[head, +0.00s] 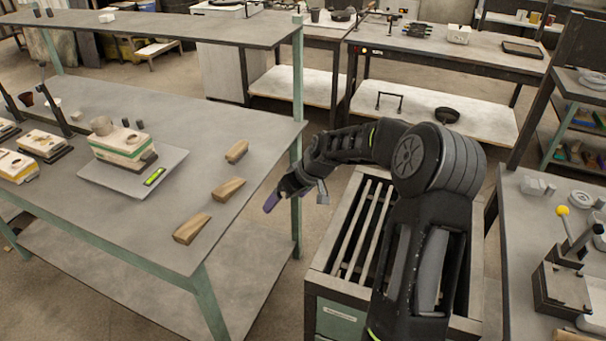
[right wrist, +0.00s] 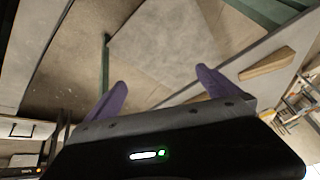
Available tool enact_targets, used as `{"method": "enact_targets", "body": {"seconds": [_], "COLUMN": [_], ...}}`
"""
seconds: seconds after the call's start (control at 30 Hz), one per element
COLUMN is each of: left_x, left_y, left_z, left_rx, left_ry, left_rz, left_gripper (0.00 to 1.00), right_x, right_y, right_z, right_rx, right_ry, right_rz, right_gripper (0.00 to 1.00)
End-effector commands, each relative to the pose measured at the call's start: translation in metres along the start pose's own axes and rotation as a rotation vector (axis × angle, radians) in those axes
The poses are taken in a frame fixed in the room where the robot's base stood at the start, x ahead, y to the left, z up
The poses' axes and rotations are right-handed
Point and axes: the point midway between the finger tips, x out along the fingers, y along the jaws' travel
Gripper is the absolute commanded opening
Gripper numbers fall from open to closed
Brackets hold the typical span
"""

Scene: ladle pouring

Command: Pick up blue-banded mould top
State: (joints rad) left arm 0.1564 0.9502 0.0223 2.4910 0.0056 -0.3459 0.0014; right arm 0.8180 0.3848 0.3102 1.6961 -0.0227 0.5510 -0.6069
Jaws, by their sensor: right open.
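My right gripper (head: 271,202) hangs over the floor, just beyond the right edge of the left workbench. In the right wrist view its two purple fingers (right wrist: 160,92) are wide apart with nothing between them. A pale mould (head: 120,145) with a greenish band and a round cup on top sits on a grey plate (head: 105,180), well to the left of my gripper. More pale moulds with yellowish bands (head: 42,143) stand at the far left. I cannot make out a blue band on any mould. My left gripper is not in view.
Wooden wedges lie on the workbench (head: 120,235) between the plate and my gripper: one behind (head: 237,151), one mid (head: 228,189), one near the front (head: 191,228). A shelf (head: 180,28) on green posts overhangs the bench's back. A slatted cart (head: 350,235) stands under my right arm.

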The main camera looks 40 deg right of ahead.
Motion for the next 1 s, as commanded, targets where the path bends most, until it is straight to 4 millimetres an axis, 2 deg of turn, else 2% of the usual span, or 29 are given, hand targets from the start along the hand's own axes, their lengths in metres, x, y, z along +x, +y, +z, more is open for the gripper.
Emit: {"method": "enact_targets", "body": {"seconds": [0.17, 0.27, 0.33, 0.37, 0.4, 0.5, 0.6, 0.7, 0.77, 1.0], "left_x": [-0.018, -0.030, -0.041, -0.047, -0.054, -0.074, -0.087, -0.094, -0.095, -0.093], "left_y": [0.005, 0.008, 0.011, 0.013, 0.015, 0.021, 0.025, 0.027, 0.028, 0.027], "left_z": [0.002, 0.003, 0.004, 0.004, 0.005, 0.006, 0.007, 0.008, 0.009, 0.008], "left_rx": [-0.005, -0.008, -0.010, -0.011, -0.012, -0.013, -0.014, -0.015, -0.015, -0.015], "left_ry": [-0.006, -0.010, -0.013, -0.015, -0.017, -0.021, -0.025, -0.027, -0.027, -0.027], "left_rz": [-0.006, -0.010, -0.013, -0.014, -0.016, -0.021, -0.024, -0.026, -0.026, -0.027], "left_gripper": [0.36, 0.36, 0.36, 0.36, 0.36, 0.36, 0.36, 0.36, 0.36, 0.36], "right_x": [0.057, 0.087, 0.100, 0.103, 0.103, 0.086, 0.061, 0.043, 0.039, 0.038], "right_y": [-0.063, -0.118, -0.165, -0.187, -0.216, -0.282, -0.321, -0.338, -0.342, -0.344], "right_z": [0.041, 0.082, 0.121, 0.141, 0.170, 0.246, 0.303, 0.336, 0.347, 0.352], "right_rx": [0.164, 0.254, 0.307, 0.324, 0.340, 0.340, 0.295, 0.247, 0.230, 0.222], "right_ry": [-0.024, -0.065, -0.116, -0.144, -0.185, -0.304, -0.404, -0.466, -0.486, -0.494], "right_rz": [-0.042, -0.072, -0.096, -0.106, -0.117, -0.137, -0.145, -0.148, -0.148, -0.149], "right_gripper": [1.00, 1.00, 1.00, 1.00, 1.00, 1.00, 1.00, 1.00, 1.00, 1.00]}}
